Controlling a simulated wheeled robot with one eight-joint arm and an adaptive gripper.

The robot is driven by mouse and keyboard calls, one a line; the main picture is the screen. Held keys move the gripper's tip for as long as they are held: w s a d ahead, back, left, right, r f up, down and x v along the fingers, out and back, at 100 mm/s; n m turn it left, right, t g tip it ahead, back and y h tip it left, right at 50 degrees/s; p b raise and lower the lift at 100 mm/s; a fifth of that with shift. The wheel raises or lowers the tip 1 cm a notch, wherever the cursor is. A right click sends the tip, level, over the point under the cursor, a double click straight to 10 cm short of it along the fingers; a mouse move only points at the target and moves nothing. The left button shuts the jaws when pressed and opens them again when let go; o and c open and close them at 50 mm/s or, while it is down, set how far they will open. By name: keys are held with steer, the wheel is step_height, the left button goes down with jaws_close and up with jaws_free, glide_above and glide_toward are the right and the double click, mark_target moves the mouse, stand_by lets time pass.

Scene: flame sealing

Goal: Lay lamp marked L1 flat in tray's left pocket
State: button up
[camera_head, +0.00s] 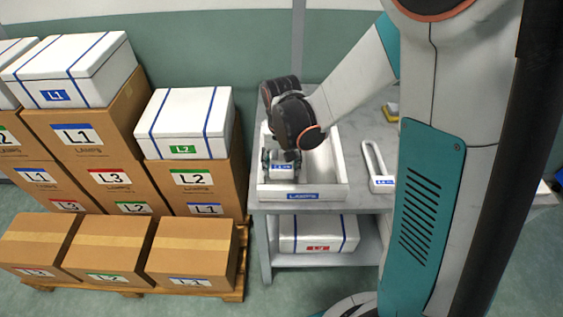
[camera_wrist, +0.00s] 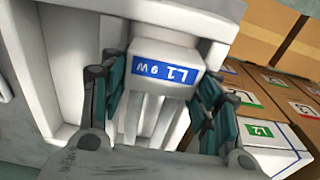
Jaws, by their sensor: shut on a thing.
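My gripper (camera_head: 281,160) is shut on a white lamp (camera_head: 281,172) and hangs over the left part of the white tray (camera_head: 338,166). In the wrist view, my gripper's fingers (camera_wrist: 160,95) stand on both sides of the lamp's base (camera_wrist: 165,50), which has a blue label reading L1 9W. The lamp's pale tubes (camera_wrist: 150,112) run from the base toward the palm. The lamp appears within the tray's left pocket, inside the walls. Whether it touches the tray floor cannot be told. The tray's right pocket looks empty.
Another U-shaped lamp (camera_head: 376,165) lies on the grey table (camera_head: 370,200) right of the tray. A small yellow item (camera_head: 391,111) sits farther back. Stacked cartons (camera_head: 110,180) and white boxes (camera_head: 186,122) stand left of the table. A white box (camera_head: 318,233) is on the lower shelf.

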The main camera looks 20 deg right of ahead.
steer(key=o, duration=1.2)
steer(key=shift+c, duration=0.4)
steer(key=shift+c, duration=1.1)
steer(key=shift+r+p, duration=3.85)
steer(key=shift+r, duration=1.45)
